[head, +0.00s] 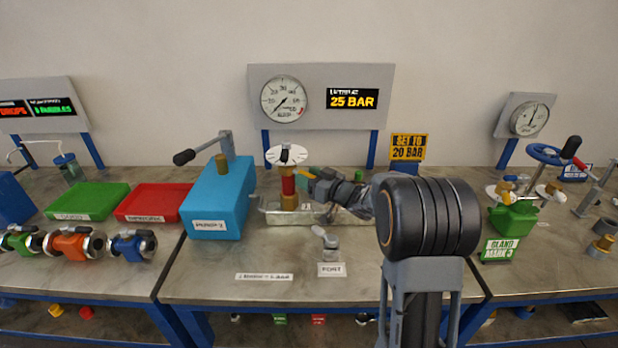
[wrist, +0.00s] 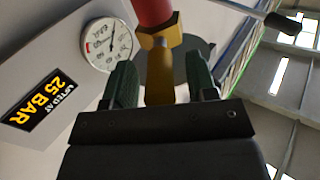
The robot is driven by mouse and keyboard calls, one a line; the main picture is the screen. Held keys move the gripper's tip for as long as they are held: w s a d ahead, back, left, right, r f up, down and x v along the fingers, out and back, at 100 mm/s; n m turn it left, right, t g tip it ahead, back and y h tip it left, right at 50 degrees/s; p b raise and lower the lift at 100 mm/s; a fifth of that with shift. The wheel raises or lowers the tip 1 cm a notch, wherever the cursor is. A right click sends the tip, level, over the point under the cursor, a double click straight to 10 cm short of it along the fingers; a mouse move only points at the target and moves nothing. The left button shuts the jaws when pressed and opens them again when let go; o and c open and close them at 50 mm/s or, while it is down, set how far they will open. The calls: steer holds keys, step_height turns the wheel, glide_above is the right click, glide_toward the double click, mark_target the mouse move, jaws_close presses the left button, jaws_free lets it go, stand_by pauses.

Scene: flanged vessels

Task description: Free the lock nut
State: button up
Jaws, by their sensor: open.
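My gripper (head: 312,186) is at the valve's right side. In the wrist view my gripper (wrist: 161,85) is open, its two dark green fingers either side of the narrower brass section, with visible gaps. Contact depth cannot be told.
A blue pump box (head: 220,198) with a lever stands left of the valve. A metal tray (head: 335,214) lies under it, and a small port fitting (head: 325,240) stands in front. The gauge panel behind (head: 320,72) reads 25 BAR; a yellow sign (head: 409,147) says 20 BAR.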

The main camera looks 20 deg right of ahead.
jaws_close()
stand_by(0.4)
